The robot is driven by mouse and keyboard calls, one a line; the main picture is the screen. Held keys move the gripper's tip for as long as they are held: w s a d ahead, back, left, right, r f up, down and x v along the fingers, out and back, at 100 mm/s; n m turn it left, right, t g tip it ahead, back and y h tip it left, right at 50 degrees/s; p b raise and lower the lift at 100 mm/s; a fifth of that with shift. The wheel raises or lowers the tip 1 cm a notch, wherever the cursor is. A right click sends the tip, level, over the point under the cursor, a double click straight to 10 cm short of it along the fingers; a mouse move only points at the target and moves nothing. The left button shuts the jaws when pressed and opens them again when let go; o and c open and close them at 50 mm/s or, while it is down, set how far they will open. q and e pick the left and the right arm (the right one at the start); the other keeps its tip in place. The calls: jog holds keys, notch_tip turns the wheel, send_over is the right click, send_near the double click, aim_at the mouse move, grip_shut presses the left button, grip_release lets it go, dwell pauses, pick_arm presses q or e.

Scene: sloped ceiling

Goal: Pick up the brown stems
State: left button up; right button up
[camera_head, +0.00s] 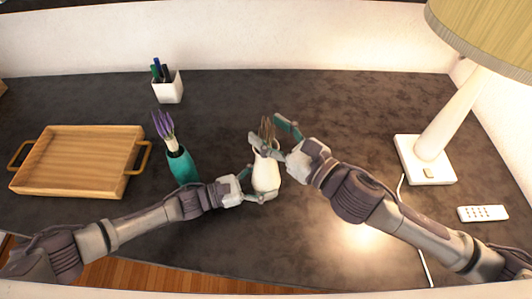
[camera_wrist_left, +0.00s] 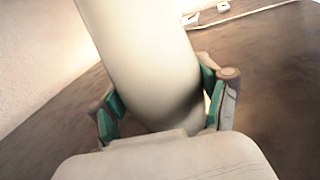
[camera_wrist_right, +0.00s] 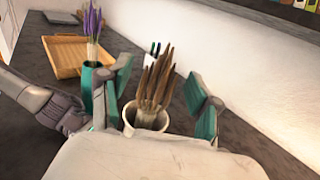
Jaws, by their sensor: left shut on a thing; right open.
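The brown stems (camera_head: 267,130) stand upright in a white vase (camera_head: 266,174) on the dark desk. In the right wrist view the stems (camera_wrist_right: 157,84) rise out of the vase's round mouth (camera_wrist_right: 148,116). My left gripper (camera_head: 262,183) is shut on the lower body of the vase; the left wrist view shows its green-padded fingers on both sides of the vase (camera_wrist_left: 145,60). My right gripper (camera_head: 270,131) is open at the height of the stems, with one finger on each side of them. In the right wrist view there are gaps between the fingers and the stems.
A teal vase (camera_head: 182,166) with purple flowers (camera_head: 165,128) stands left of the white vase. A wooden tray (camera_head: 80,160) lies farther left. A white pen cup (camera_head: 168,90) stands behind. A lamp (camera_head: 425,158) and a remote (camera_head: 483,213) are at right. The desk's back middle is clear.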

jog(key=shift+w+a, duration=0.5)
jog(key=c, duration=1.1)
jog(key=shift+o, duration=0.2)
jog(key=shift+r, duration=0.1)
notch_tip(320, 180, up, 28)
pick_arm(q)
jog(key=o, duration=1.5)
jog(key=shift+o, duration=0.2)
jog(key=v, duration=1.2)
